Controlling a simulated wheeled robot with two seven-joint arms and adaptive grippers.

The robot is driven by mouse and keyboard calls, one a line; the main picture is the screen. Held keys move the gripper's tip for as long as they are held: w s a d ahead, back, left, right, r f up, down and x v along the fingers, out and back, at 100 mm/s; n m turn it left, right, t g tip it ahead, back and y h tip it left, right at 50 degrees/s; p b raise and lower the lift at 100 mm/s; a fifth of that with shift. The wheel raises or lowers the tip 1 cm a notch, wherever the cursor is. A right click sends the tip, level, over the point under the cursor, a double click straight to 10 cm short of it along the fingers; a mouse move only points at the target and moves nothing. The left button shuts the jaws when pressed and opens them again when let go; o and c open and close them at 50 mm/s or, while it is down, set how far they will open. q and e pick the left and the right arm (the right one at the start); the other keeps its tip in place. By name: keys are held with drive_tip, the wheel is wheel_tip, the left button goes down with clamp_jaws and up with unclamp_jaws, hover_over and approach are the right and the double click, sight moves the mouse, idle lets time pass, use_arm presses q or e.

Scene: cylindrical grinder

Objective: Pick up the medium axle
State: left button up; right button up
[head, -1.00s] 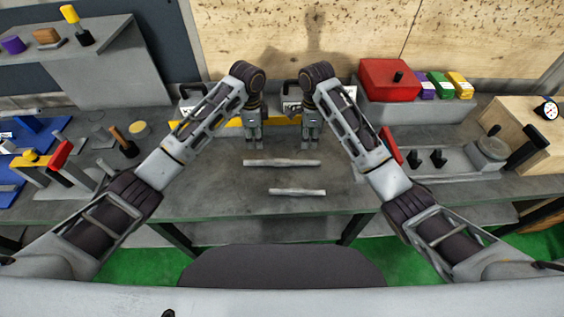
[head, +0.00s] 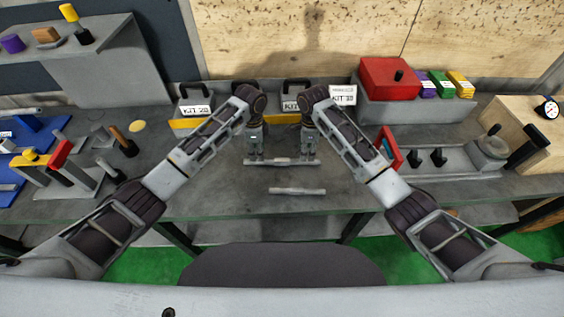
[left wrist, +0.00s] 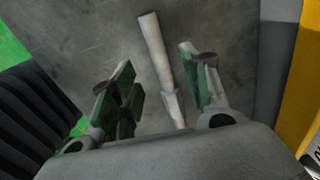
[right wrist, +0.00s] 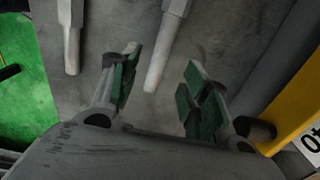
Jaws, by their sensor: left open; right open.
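Two pale grey stepped axles lie side by side on the grey bench. The farther, longer axle (head: 281,162) lies under both my grippers; the nearer one (head: 297,191) is shorter. Neither bears a readable size mark. My left gripper (head: 254,158) is open, pointing down over the longer axle's left part. In the left wrist view the axle (left wrist: 154,48) runs between the green-padded fingers (left wrist: 160,88). My right gripper (head: 308,158) is open over its right part. In the right wrist view the axle's end (right wrist: 160,58) shows between the fingers (right wrist: 160,80), and the shorter axle (right wrist: 70,35) lies left.
Yellow-fronted kit boxes with black handles (head: 192,108) stand behind the grippers. A red box (head: 390,76) sits at the back right, and a grey fixture (head: 455,160) is at the right. Hand tools and a blue tray (head: 30,135) are at the left. The bench's front strip is clear.

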use_arm(q)
drive_tip(key=shift+f, duration=3.15)
use_arm(e)
drive_tip(key=shift+f, duration=3.15)
use_arm(q)
drive_tip(key=shift+c, duration=0.3)
use_arm(e)
drive_tip(key=shift+c, duration=0.3)
use_arm(q)
clamp_jaws()
use_arm(e)
clamp_jaws()
